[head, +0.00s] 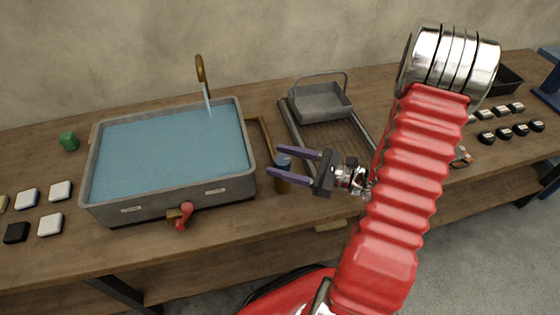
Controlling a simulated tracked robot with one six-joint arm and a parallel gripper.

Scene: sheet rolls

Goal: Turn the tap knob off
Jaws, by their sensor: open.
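A brass tap (201,69) stands at the back wall behind a grey basin (170,199) full of blue water. A thin stream runs from its spout into the basin. A red lever (185,212) sits low on the basin's front wall. A small green knob-like cylinder (69,142) stands left of the basin. I cannot tell which of these is the tap knob. My gripper (287,161) is open, right of the basin, with its purple fingers pointing left. A dark blue-topped brown cylinder (283,183) shows between or just behind the fingers; contact cannot be told.
A wire rack (345,143) and a grey handled tray (322,104) stand behind my gripper. White and black blocks (50,224) lie at the left; several more lie at the far right, near a black bin (507,79). My red arm covers the bench's right middle.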

